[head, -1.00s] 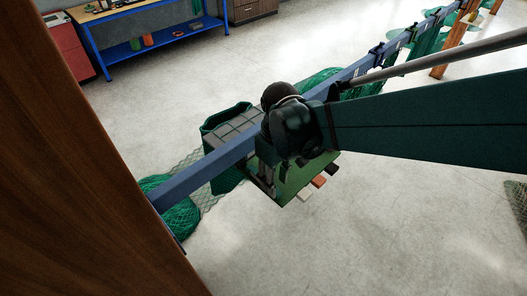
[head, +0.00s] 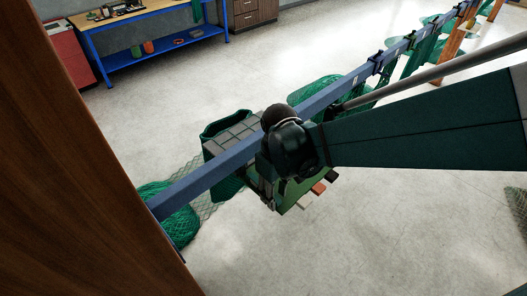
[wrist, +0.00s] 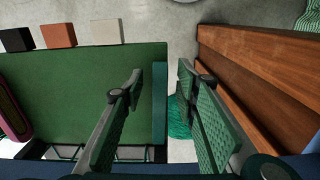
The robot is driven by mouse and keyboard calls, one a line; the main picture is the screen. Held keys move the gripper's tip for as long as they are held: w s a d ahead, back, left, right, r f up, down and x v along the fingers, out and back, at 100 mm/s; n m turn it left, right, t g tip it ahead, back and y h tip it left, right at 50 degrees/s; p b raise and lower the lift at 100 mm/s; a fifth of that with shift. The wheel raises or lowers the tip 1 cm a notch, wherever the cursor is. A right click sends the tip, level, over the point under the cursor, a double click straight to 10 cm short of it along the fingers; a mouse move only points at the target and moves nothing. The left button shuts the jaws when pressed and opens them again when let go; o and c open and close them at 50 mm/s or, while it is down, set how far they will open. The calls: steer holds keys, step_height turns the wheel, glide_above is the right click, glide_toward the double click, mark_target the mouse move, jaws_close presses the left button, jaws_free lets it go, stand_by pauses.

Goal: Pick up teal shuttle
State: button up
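A narrow teal bar, which looks like the teal shuttle (wrist: 159,112), lies along the right edge of a green board (wrist: 70,85) in the wrist view. My gripper (wrist: 160,75) is open, with one green-padded finger on each side of the bar in the picture and visible gaps on both sides. I cannot tell how far the fingertips are above it. In the head view my gripper (head: 265,187) is at the green board (head: 292,196), mostly hidden by my wrist, and the shuttle cannot be made out.
White (wrist: 107,31), orange (wrist: 58,35) and black (wrist: 16,39) blocks line the board's far edge. A pink-rimmed piece (wrist: 13,112) lies at its left. A brown wooden piece (wrist: 265,75) stands right of the fingers. A blue rail (head: 215,165) and green net bin (head: 225,130) are close by.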

steer(key=shift+f, duration=0.95)
steer(key=c, duration=0.9)
